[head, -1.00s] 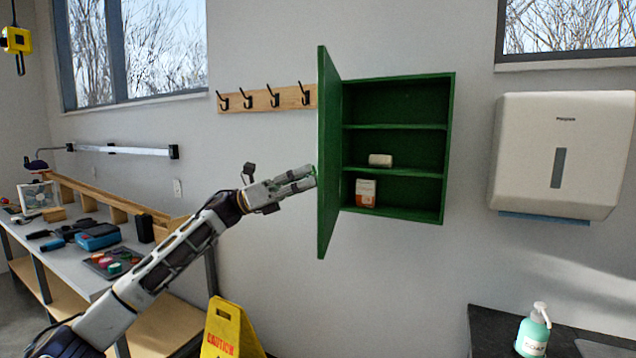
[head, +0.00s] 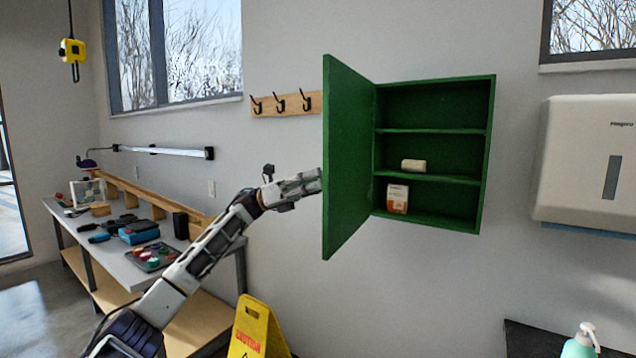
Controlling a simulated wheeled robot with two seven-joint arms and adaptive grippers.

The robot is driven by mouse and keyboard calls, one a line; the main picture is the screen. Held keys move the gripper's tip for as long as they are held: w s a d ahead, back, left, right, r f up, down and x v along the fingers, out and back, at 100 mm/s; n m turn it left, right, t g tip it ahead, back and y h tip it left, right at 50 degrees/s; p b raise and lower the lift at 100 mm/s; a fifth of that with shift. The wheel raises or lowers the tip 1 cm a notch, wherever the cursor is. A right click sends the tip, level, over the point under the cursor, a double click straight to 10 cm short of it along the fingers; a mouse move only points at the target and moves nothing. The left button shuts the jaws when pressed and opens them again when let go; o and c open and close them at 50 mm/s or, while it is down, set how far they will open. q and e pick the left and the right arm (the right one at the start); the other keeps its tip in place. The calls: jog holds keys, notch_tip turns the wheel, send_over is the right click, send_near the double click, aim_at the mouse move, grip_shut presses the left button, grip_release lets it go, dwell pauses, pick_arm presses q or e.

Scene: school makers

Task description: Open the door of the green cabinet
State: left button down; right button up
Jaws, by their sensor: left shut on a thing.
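The green cabinet (head: 484,150) hangs on the wall, its inside in plain view. Its green door (head: 345,160) is hinged on the left side and stands swung out toward me, wide open. My left gripper (head: 312,182) is at the door's free edge, about halfway up, shut on the door; the fingertips and what exactly they grip there are partly hidden by the door. Inside are a small white item (head: 413,166) on the middle shelf and an orange and white box (head: 397,198) at the bottom. My right gripper is not in view.
A hook rail (head: 286,104) is on the wall behind the door. A white towel dispenser (head: 590,160) is to the right. A yellow caution sign (head: 257,330) stands below, and a workbench (head: 120,270) with tools is at left. A soap bottle (head: 579,347) is at lower right.

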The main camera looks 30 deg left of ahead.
pick_arm(q)
jog(key=shift+a+r, duration=0.1)
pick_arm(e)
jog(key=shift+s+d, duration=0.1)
pick_arm(q)
jog(key=c, duration=1.5)
grip_release()
jog(key=o, duration=0.4)
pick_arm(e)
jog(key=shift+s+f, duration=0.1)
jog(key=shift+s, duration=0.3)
pick_arm(q)
jog(key=v, duration=1.2)
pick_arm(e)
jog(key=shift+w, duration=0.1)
